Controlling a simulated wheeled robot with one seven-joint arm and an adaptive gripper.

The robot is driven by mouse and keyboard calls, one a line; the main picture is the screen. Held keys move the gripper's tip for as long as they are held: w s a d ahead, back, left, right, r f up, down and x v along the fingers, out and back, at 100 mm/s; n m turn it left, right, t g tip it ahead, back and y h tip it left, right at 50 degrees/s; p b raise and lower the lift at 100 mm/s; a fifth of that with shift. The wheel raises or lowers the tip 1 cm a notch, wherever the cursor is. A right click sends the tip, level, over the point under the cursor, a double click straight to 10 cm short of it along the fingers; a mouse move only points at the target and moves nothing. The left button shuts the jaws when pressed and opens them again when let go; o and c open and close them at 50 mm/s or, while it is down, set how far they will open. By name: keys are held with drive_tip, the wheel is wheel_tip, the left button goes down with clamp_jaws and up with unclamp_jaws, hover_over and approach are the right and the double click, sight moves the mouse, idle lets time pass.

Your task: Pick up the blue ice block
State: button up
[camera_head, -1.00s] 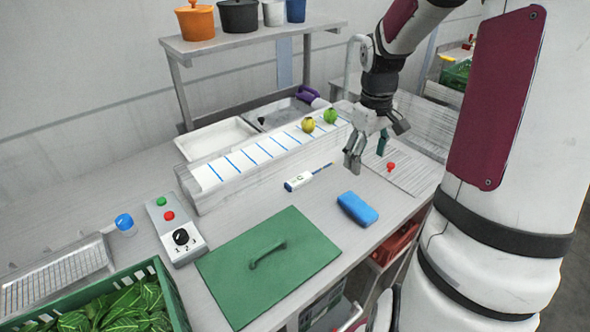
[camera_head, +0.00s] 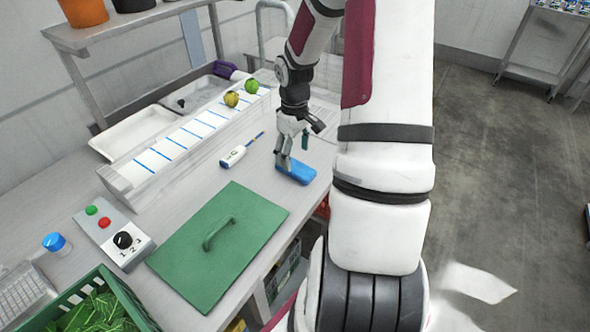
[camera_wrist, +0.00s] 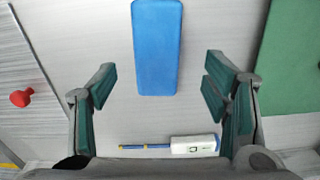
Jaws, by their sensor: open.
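The blue ice block (camera_head: 295,174) lies flat on the grey counter, to the right of the green board. In the wrist view the blue ice block (camera_wrist: 157,48) lies at the top centre, lengthwise to the view, ahead of the fingers. My gripper (camera_head: 293,150) is just behind and above the block in the head view. In the wrist view my gripper (camera_wrist: 160,95) is open, with its green-padded fingers wide apart and nothing between them. I cannot tell from the views how high the fingertips are above the counter.
A white probe-like tool (camera_head: 235,156) lies on the counter near the gripper; it also shows in the wrist view (camera_wrist: 192,145). The green board with a handle (camera_head: 205,262) lies beside the block. A red knob (camera_wrist: 21,98) shows at left.

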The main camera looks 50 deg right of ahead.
sight(296, 166)
drive_tip(key=f, duration=0.4)
drive_tip(key=shift+d+f, duration=0.2)
drive_tip(key=shift+f, duration=0.2)
drive_tip(key=c, duration=1.3)
